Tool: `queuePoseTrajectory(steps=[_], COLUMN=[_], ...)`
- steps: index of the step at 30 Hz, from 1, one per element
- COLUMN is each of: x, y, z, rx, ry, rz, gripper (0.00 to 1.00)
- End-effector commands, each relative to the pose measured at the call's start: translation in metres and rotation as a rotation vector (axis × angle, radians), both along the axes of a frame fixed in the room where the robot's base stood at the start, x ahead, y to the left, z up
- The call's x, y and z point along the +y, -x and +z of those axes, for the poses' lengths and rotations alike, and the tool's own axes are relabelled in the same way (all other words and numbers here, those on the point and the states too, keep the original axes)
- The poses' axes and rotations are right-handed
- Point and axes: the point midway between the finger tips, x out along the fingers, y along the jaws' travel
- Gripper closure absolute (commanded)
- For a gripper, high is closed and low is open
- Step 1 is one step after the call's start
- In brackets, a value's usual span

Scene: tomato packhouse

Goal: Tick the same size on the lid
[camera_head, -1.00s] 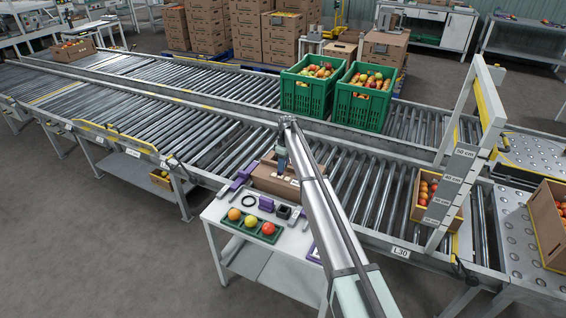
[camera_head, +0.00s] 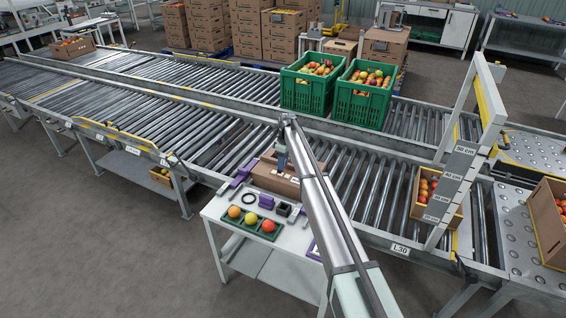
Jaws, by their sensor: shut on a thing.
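A closed brown carton (camera_head: 262,178) with a flat lid stands on the near roller conveyor, just behind the white side table. Small pale marks show on its right part, too small to read. My gripper (camera_head: 281,165) points down over the carton's lid, near its back middle. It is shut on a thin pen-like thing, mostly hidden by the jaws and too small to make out. I cannot tell whether its tip touches the lid. My own arm link covers the carton's right end.
The white table (camera_head: 222,213) holds a green tray (camera_head: 241,230) with three fruits, a black ring (camera_head: 266,202) and purple pieces. Two green crates (camera_head: 362,105) of fruit stand behind. A measuring gate (camera_head: 452,185) and an open fruit carton (camera_head: 418,209) are at right.

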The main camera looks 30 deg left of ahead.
Motion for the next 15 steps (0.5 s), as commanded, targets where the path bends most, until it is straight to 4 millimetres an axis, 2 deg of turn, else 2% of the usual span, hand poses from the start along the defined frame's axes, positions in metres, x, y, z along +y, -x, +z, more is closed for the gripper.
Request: queuePoseTrajectory(steps=[15], x=[0.0001], y=[-0.0002], z=[-0.0041], rx=[0.0], ry=[0.0], rz=[0.0], gripper=[0.99])
